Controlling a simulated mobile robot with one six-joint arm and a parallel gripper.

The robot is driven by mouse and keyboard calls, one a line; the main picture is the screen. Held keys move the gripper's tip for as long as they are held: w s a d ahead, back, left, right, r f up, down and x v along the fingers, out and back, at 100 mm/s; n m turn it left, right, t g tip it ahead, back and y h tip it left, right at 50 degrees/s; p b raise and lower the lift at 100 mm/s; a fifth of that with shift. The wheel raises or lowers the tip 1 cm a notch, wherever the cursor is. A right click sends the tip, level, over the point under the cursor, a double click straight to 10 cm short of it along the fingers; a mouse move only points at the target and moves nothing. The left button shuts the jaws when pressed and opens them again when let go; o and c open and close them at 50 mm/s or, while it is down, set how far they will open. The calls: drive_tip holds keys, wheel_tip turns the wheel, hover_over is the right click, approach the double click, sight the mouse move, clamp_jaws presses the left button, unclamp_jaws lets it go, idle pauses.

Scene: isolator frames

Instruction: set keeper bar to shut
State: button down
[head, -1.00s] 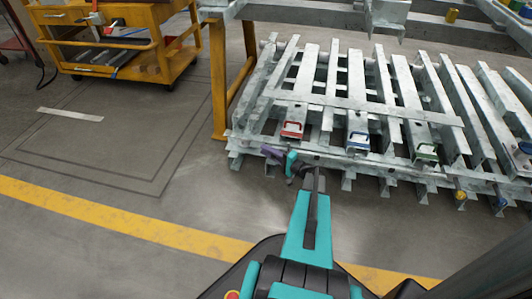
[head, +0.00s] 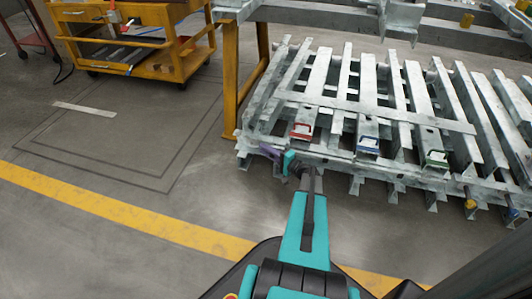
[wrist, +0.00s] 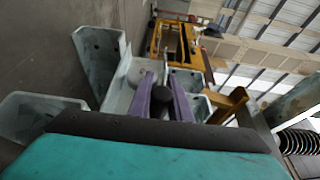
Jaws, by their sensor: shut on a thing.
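My gripper (head: 268,151), with purple fingers, is low at the near left end of the grey steel frame stack (head: 352,102). In the wrist view its fingers (wrist: 160,92) are shut around a dark round-ended piece (wrist: 160,96). This looks like a knob or bar end, but I cannot tell for sure that it is the keeper bar. The fingers hide most of it. In the head view the grasped piece is too small to make out. Red (head: 302,130), blue (head: 368,144) and green (head: 436,158) latch-like parts sit on the frame's bars, right of my gripper.
A yellow post (head: 230,80) stands behind the frame's left end. A yellow cart (head: 140,45) with tools is at the back left. Grey steel beams (head: 330,15) cross above the frame. The floor to the left is clear, with a yellow line (head: 130,212).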

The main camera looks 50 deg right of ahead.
drive_tip(key=shift+w+a, duration=0.2)
drive_tip(key=shift+a, duration=0.1)
drive_tip(key=c, duration=1.6)
unclamp_jaws()
drive_tip(key=shift+s+d, duration=0.15)
drive_tip(key=s+p, duration=0.1)
drive_tip(key=s, duration=0.3)
drive_tip(key=s+d+p, duration=0.1)
drive_tip(key=s+p, duration=0.1)
drive_tip(key=s, duration=0.3)
drive_tip(key=s+p, duration=0.1)
drive_tip(key=s, duration=0.3)
drive_tip(key=shift+s+d, duration=0.15)
drive_tip(key=shift+s, duration=0.2)
drive_tip(key=shift+p, duration=0.3)
